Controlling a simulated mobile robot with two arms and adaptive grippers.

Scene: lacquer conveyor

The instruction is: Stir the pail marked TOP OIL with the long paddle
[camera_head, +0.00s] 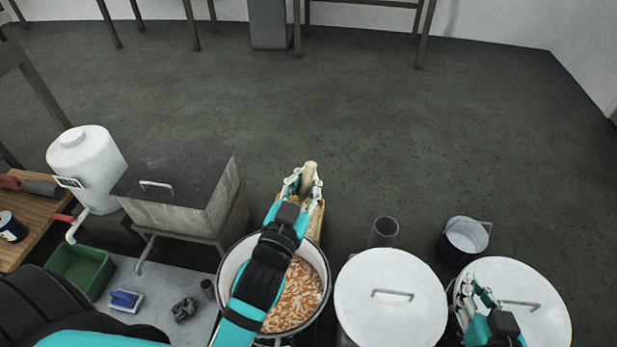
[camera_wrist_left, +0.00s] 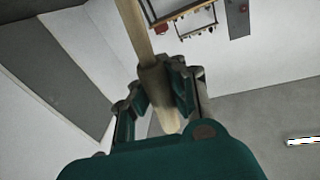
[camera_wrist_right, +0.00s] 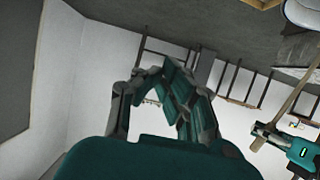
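My left gripper (camera_head: 303,187) is shut on the wooden shaft of the long paddle (camera_head: 310,172), just beyond the far rim of an open pail (camera_head: 327,277). The shaft (camera_wrist_left: 133,25) runs between the fingers (camera_wrist_left: 165,95) in the left wrist view. The pail holds orange and whitish flaky contents; my left arm covers part of it. I see no readable TOP OIL mark. The paddle's lower end is hidden, so I cannot tell whether it is in the pail. My right gripper (camera_head: 475,292) is empty, fingers apart (camera_wrist_right: 158,85), above a lidded pail's left side.
Two white lidded pails, the middle one (camera_head: 390,320) and the right one (camera_head: 545,315), stand right of the open pail. A grey cup (camera_head: 384,230) and a dark bucket (camera_head: 455,254) stand behind them. A metal tank (camera_head: 190,215) and white jug (camera_head: 90,165) are left.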

